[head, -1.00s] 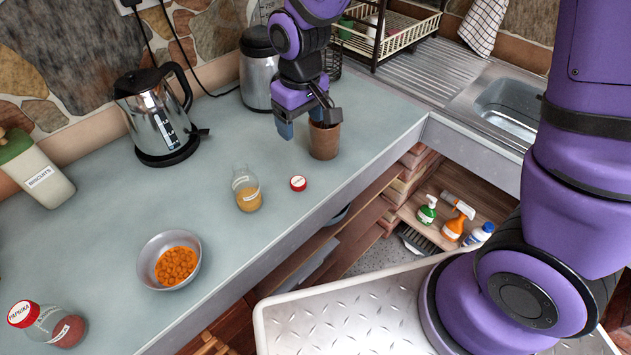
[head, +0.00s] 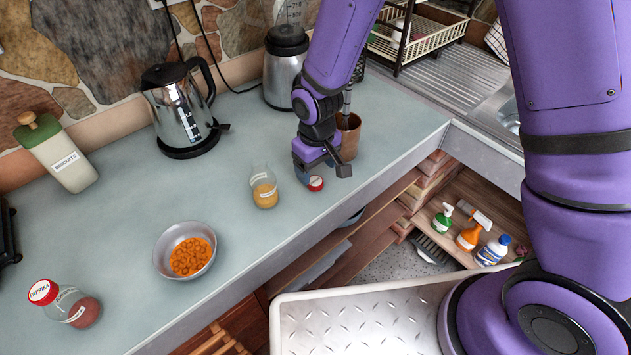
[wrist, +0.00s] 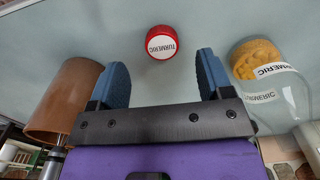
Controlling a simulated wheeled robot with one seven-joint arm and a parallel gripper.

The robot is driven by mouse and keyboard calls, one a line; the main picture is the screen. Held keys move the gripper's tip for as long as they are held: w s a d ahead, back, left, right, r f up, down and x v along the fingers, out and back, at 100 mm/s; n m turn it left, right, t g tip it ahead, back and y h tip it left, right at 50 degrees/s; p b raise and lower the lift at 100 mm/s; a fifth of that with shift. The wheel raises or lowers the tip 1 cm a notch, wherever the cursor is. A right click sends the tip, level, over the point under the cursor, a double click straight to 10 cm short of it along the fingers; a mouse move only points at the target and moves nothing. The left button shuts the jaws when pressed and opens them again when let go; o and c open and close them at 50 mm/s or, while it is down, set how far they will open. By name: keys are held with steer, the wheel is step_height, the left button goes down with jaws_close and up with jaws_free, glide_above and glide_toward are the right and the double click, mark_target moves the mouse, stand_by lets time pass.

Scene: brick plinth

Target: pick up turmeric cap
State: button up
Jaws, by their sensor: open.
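The turmeric cap (head: 316,183) is a small red lid with a white "TURMERIC" label, lying flat on the counter. In the wrist view the cap (wrist: 161,42) is ahead of my fingertips, between their lines and apart from both. My gripper (head: 322,172) is low over the counter beside the cap and partly overlaps it in the head view. In the wrist view my gripper (wrist: 162,72) has its blue fingers wide apart with nothing between them. The open turmeric jar (head: 264,188), with yellow contents, stands left of the cap; it also shows in the wrist view (wrist: 270,80).
A brown cup (head: 349,137) stands right behind my gripper. A bowl of orange pieces (head: 184,250), a paprika jar (head: 70,303), a kettle (head: 180,110) and a biscuits container (head: 62,155) stand further left. The counter's front edge is close to the cap.

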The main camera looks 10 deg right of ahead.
mark_target(316, 182)
steer(key=shift+f, duration=2.15)
steer(key=c, duration=1)
